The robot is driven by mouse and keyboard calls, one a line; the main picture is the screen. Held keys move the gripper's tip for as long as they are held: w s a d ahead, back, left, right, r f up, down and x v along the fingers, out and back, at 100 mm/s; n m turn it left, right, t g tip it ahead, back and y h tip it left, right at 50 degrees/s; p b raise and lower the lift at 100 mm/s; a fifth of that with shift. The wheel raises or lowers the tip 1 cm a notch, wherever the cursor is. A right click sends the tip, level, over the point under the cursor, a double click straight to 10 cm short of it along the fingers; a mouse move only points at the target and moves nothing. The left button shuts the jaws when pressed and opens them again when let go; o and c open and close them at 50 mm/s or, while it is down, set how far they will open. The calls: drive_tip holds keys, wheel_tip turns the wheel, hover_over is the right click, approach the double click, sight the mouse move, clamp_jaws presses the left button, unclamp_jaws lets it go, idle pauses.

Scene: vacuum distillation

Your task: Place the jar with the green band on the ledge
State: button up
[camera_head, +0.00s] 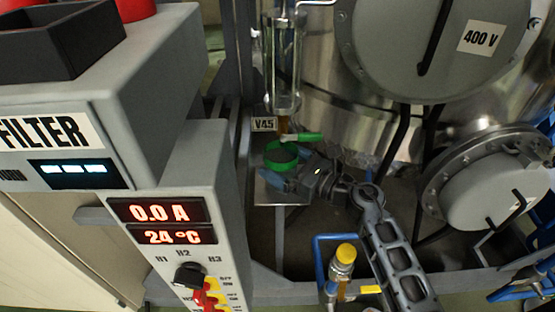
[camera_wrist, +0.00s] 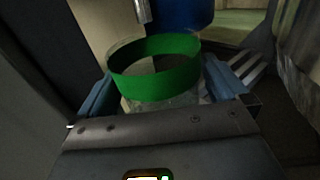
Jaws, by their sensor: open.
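The jar with the green band (camera_head: 282,155) stands on a small grey metal ledge (camera_head: 268,192) below the V45 label. In the wrist view the clear jar with its green band (camera_wrist: 155,68) is upright between the two blue fingers. My gripper (camera_head: 285,178) is open around the jar, one finger on each side. In the wrist view the fingers of my gripper (camera_wrist: 165,90) lie beside the jar wall; whether they touch it cannot be told. The jar's base is mostly hidden by the gripper body.
Above the jar is a glass tube (camera_head: 283,60) with a green-handled valve (camera_head: 302,137). The grey filter cabinet (camera_head: 150,80) with displays stands at left. Large steel vessels (camera_head: 440,45) fill the right. A yellow-capped valve (camera_head: 346,254) and blue pipe stand below.

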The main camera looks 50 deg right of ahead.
drive_tip(key=s, duration=1)
drive_tip(key=s+a+r+m+g, duration=0.1)
drive_tip(key=s+a+r+m, duration=0.2)
drive_tip(key=s+a+m, duration=0.6)
drive_tip(key=s+a+r+m+g, duration=0.2)
drive_tip(key=s+a+m, duration=0.8)
drive_tip(key=m, duration=1.7)
drive_tip(key=shift+s+a+r, duration=0.2)
drive_tip(key=shift+a+r, duration=0.55)
drive_tip(key=shift+a, duration=0.2)
drive_tip(key=shift+c, duration=0.3)
